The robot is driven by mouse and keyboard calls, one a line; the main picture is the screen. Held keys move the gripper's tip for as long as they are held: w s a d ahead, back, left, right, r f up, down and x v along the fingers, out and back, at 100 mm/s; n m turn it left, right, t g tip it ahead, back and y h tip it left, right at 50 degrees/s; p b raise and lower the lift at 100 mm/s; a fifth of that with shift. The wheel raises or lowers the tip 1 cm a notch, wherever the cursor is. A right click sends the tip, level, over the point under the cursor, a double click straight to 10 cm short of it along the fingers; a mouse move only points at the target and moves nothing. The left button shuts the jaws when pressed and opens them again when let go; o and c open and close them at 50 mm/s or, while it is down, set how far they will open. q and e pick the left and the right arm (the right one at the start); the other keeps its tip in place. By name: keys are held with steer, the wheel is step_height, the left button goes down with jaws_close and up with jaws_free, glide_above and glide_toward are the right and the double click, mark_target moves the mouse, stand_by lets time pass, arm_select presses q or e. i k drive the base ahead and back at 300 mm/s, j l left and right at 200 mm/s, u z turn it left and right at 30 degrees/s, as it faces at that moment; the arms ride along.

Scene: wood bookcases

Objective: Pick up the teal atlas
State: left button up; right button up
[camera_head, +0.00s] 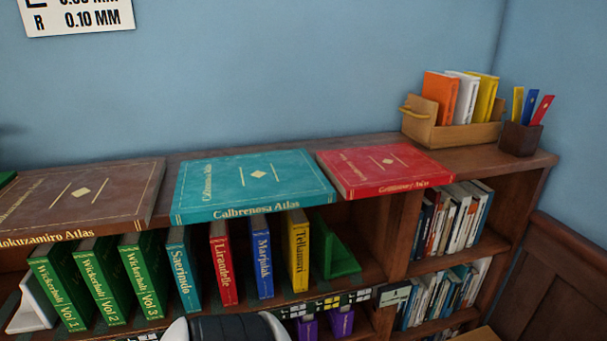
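The teal atlas (240,182) lies flat on top of the wood bookcase, its spine marked "Calbrenosa Atlas" facing me. Its front edge juts out a little over the shelf below. It lies between a brown atlas on the left and a red atlas on the right, with a narrow gap on each side. A black and white part of mine shows at the bottom edge, below the shelf. Neither gripper's fingers are in view.
The brown atlas (84,199) and red atlas (383,169) flank it. Upright books, including a red one (222,263), stand below beside a green bookend (338,252). A wooden box (455,133) of books and a pen cup (520,139) stand at right. A blue wall (270,70) rises behind.

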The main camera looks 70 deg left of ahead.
mark_target(238, 186)
steer(key=u, duration=2.5)
